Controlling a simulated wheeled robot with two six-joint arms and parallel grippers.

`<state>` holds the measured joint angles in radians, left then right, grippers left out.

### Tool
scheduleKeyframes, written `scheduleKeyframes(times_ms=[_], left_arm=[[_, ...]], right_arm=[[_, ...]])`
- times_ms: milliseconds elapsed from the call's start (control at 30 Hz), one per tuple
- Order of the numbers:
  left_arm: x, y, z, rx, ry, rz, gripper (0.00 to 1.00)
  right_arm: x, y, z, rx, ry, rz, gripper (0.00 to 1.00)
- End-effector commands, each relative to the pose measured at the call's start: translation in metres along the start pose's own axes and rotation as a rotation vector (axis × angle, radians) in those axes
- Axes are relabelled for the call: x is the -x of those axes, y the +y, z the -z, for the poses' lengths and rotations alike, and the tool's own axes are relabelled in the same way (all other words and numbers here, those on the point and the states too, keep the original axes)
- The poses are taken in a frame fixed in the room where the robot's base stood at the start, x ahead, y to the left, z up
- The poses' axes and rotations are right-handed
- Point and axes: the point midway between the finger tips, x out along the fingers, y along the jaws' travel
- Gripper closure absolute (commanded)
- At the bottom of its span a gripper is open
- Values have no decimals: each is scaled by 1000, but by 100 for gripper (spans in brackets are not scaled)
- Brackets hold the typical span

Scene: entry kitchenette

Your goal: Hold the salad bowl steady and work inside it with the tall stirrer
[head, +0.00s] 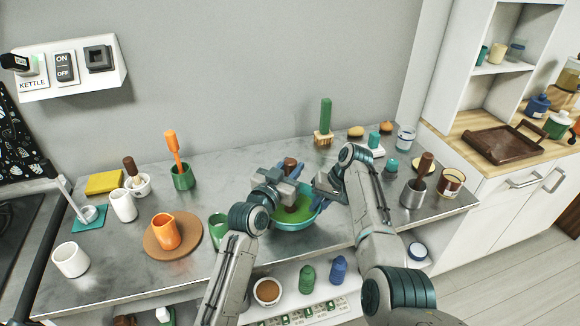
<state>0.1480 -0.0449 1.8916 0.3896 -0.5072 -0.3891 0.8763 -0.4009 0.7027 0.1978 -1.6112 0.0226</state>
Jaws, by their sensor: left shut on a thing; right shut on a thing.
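The salad bowl (296,225) is teal with green contents and stands near the counter's front edge. The tall stirrer (290,163) stands roughly upright in it; its brown top shows above my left gripper and a brown lower part shows inside the bowl. My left gripper (287,182) is shut on the stirrer's shaft above the bowl. My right gripper (319,197) is at the bowl's right rim and shut on it; the exact contact is partly hidden. The grippers cover the bowl's far side.
A green cup (218,231) stands just left of the bowl, close to my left arm. An orange mug (165,231) sits on a round brown board (190,222). A metal cup (413,192) and a striped tin (450,182) stand at right. The counter behind the bowl is mostly clear.

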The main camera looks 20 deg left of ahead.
Motion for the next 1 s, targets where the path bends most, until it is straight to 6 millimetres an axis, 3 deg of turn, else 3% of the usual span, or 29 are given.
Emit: scheduleKeyframes(times_ms=[1000], left_arm=[[0, 0, -5, 0, 1, 0, 100]], right_arm=[[-3, 3, -2, -4, -7, -3, 100]])
